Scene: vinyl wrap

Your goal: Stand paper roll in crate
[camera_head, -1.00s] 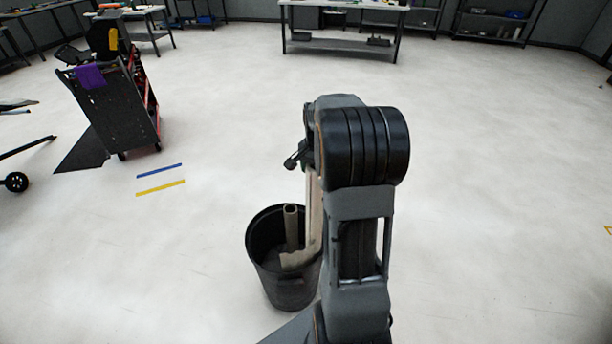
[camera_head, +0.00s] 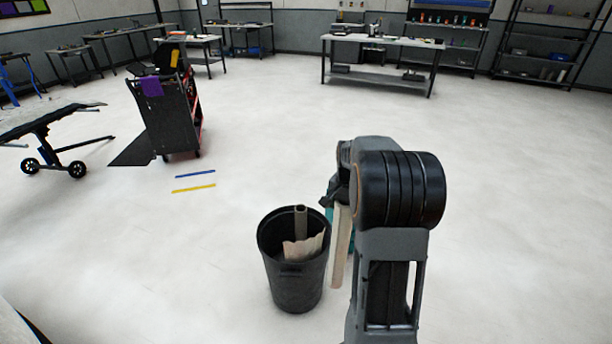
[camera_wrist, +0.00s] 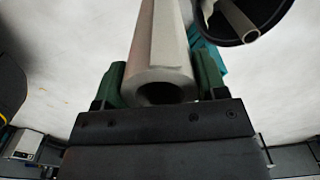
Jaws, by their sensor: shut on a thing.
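A long pale paper roll (camera_head: 341,248) hangs upright from my gripper, just right of the black bin in the head view. In the wrist view my gripper (camera_wrist: 160,82) has its green fingers on both sides of the roll (camera_wrist: 162,45), shut on its near, hollow end. The roll's far end is out of the wrist view. A teal thing (camera_wrist: 208,52) shows behind the roll in the wrist view, with a sliver beside the roll in the head view (camera_head: 328,214). The roll and my arm mostly hide it, and I cannot tell whether it is the crate.
The black bin (camera_head: 292,284) holds another tube (camera_head: 301,220) and a crumpled pale sheet (camera_head: 304,247); it also shows in the wrist view (camera_wrist: 274,18). A tool cart (camera_head: 172,122) stands back left. Benches and shelves line the far wall. The floor on the right is clear.

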